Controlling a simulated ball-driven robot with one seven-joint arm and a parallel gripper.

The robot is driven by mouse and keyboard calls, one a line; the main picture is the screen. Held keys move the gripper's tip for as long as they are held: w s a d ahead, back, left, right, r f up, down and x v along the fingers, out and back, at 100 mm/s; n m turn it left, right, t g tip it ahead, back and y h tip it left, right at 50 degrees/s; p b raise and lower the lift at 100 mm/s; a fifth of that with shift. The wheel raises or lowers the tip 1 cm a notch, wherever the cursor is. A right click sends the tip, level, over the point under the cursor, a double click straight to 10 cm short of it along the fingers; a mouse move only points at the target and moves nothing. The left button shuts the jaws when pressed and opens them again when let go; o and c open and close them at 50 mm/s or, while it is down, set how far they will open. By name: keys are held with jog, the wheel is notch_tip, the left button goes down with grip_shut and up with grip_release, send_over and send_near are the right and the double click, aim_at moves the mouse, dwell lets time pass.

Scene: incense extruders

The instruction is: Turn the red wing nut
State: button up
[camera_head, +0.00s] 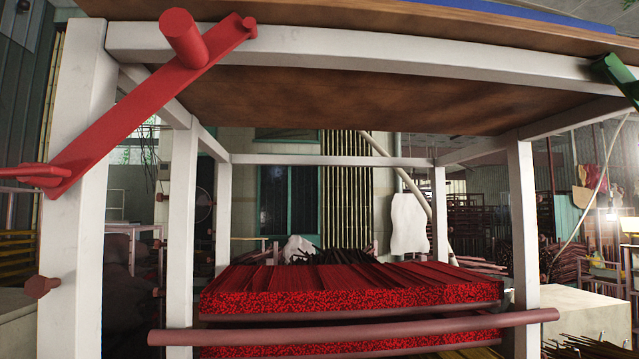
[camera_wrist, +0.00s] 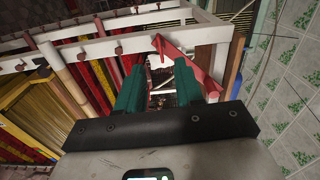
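The red part that best fits the red wing nut (camera_head: 130,115) is a long flat bar slanting across the front left post in the head view. A thick red cylinder (camera_head: 184,38) juts from its upper part, and a red knob and rod sit at its lower left end. In the wrist view a red slanted bar (camera_wrist: 205,80) lies beyond my gripper (camera_wrist: 160,70), partly hidden by the right finger. My gripper has two teal fingers set apart, with nothing visible between them. Contact with the bar cannot be told.
A white frame (camera_head: 320,50) carries a wooden top and surrounds red incense bundles (camera_head: 350,290). A dark red bar (camera_head: 355,327) crosses the front. Reddish pegs (camera_head: 41,287) stick out from the left post.

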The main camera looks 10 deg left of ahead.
jog(key=v, duration=0.3)
jog(key=shift+s+d, duration=0.1)
jog(key=shift+s, duration=0.25)
dwell(0.3)
